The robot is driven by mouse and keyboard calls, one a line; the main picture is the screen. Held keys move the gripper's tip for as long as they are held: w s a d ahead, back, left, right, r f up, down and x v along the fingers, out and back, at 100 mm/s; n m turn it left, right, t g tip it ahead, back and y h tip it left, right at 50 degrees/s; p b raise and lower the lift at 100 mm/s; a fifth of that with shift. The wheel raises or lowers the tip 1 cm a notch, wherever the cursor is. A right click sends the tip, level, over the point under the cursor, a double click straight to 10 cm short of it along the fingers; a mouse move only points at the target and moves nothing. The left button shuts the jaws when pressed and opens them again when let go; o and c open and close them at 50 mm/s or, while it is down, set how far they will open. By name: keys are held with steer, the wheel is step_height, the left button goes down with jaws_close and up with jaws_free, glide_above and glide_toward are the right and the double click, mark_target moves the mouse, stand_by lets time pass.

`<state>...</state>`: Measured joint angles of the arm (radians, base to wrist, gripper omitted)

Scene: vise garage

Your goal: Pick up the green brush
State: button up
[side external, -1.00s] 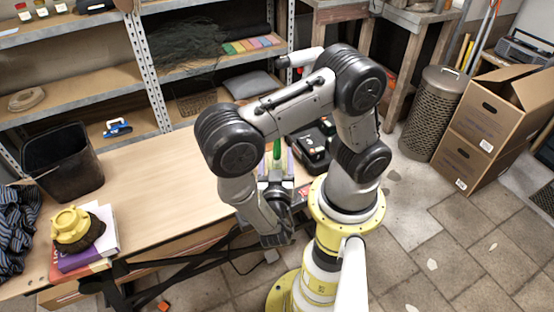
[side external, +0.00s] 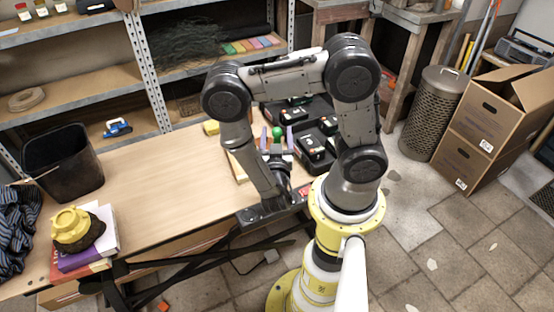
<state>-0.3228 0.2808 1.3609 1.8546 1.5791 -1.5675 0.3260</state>
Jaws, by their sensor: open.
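A small green item (side external: 277,132), which looks like the green brush, shows at the far right part of the workbench. Only its top is clear; my gripper and wrist hide the rest. My gripper (side external: 277,139) is open, with its two pale purple fingers apart and pointing toward the back of the bench. In the picture the green item lies between the fingertips. I cannot tell whether the fingers touch it or how high they are above the bench.
Black cases (side external: 313,148) stand right of my gripper. A yellow block (side external: 211,127) and a light wooden piece (side external: 237,166) lie to its left. A black bin (side external: 62,165) and stacked books (side external: 92,250) are at the left. The bench's middle (side external: 160,190) is clear.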

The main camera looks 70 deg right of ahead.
steer(key=shift+x, duration=1.75)
steer(key=shift+r, duration=0.15)
jaws_close()
